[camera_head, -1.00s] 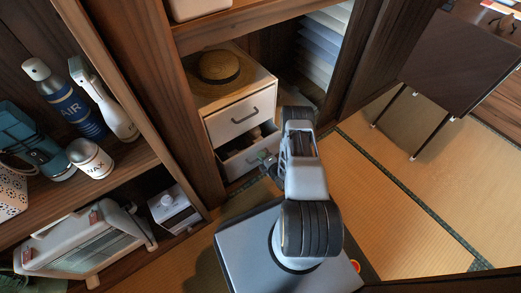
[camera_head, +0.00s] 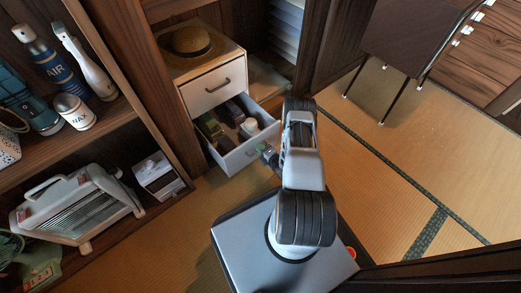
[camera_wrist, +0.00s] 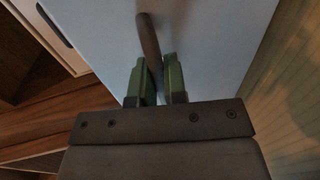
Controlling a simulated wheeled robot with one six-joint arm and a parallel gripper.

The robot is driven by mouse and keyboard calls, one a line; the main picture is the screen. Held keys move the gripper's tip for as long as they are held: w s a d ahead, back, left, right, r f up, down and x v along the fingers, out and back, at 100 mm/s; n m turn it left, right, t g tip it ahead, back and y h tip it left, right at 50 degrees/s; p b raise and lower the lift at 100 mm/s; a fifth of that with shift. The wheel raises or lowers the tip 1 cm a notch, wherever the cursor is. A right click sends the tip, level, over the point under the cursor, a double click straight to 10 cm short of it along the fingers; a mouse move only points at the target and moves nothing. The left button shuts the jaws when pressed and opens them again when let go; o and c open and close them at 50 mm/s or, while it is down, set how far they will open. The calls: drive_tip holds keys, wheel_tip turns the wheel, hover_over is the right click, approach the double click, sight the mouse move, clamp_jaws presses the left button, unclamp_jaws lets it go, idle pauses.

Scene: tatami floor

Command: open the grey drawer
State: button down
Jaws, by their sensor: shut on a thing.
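The grey drawer (camera_head: 243,154) is the lower drawer of a small cabinet (camera_head: 191,98), and it stands well out. Several small items, among them a white one (camera_head: 249,126), lie inside it. My gripper (camera_head: 267,152) is at the drawer's front. In the wrist view, its green fingers (camera_wrist: 158,84) are shut on the dark bar handle (camera_wrist: 149,38) of the pale drawer front (camera_wrist: 205,35). Part of the handle is hidden between the fingers. In the head view, my arm stands close to the drawer's right side.
The upper drawer (camera_head: 222,82) is shut, and a straw hat (camera_head: 192,41) lies on the cabinet. A shelf at the left holds spray bottles (camera_head: 84,62) and a heater (camera_head: 78,208). A dark table (camera_head: 415,35) stands at the upper right. Tatami floor (camera_head: 375,150) is clear at right.

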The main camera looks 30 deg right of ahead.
drive_tip(key=shift+s+a, duration=0.15)
drive_tip(key=shift+a, duration=0.05)
drive_tip(key=c, duration=1.5)
unclamp_jaws()
drive_tip(key=shift+o, duration=0.2)
drive_tip(key=shift+d, duration=0.15)
